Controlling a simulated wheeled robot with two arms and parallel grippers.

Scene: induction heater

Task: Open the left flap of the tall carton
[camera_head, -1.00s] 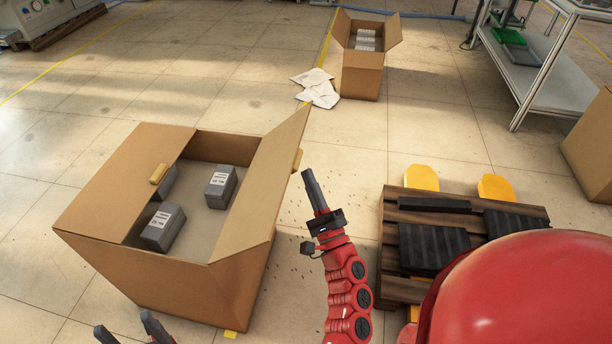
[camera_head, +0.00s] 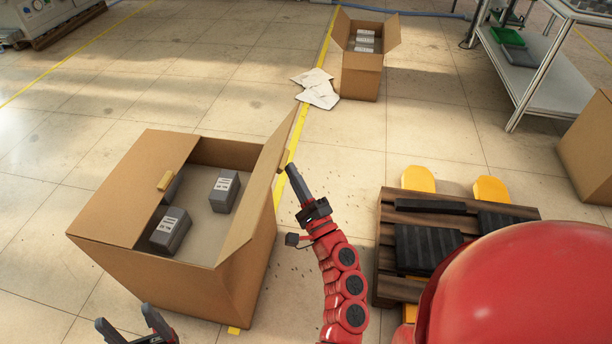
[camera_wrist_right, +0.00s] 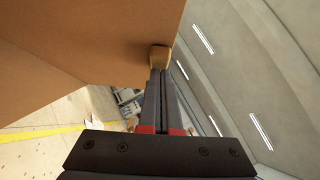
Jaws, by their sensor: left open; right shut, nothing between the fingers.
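The tall carton (camera_head: 180,280) stands in the front left of the head view. Its left flap (camera_head: 125,195) lies flat over the left part of the opening, with a small tan tab (camera_head: 166,180) at its inner edge. Its right flap (camera_head: 258,190) stands raised and tilted outward. My right gripper (camera_head: 291,170) is shut and empty, outside the right flap. In the right wrist view its fingertips (camera_wrist_right: 165,75) are at a tan tab (camera_wrist_right: 160,57) on the flap; contact is unclear. My left gripper (camera_head: 130,325) is open, low in front of the carton.
Grey labelled boxes (camera_head: 171,231) lie inside the carton. A dark wooden pallet (camera_head: 388,285) with black and yellow pieces is at right. A smaller open carton (camera_head: 361,80) stands at the back beside white sheets (camera_head: 318,90). A metal shelf (camera_head: 545,90) is back right.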

